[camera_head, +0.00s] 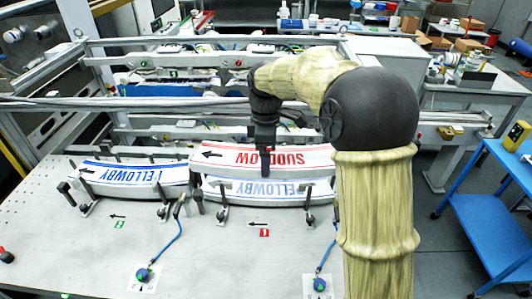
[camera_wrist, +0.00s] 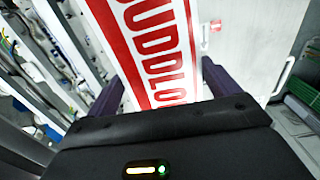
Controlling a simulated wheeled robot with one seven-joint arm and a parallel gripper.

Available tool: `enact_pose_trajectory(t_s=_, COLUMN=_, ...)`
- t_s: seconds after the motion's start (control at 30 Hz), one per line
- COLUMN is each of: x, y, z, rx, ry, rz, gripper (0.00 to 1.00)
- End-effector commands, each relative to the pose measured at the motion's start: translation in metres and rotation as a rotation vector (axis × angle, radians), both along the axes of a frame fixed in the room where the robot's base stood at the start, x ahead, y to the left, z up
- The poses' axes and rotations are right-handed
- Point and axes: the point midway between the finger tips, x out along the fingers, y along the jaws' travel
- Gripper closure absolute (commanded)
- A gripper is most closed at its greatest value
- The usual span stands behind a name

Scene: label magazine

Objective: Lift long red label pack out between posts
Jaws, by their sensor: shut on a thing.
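The long red label pack (camera_head: 228,159), white with red SUDDLOW lettering and a black arrow, is held in my gripper (camera_head: 266,168) above the right-hand magazine bay. In the wrist view the red pack (camera_wrist: 150,45) runs between my two fingers (camera_wrist: 168,88). Posts with clamps, such as one at the front (camera_head: 222,212), stand around the bay. Whether the red pack is fully clear of the posts is hard to tell.
Another blue ELLOWBY pack (camera_head: 130,177) lies in the left bay. Metal rails (camera_head: 150,104) cross behind the bays. Blue-corded knobs (camera_head: 143,274) sit on the front plate, which is otherwise mostly clear. A blue cart (camera_head: 490,215) stands at right.

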Motion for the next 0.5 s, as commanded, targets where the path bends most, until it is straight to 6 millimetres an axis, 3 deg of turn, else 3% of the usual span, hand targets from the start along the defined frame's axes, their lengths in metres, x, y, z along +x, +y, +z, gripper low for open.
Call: enact_pose_trajectory(t_s=0.5, x=0.000, y=0.001, z=0.023, rx=0.001, ry=-0.002, rz=0.001, gripper=0.55)
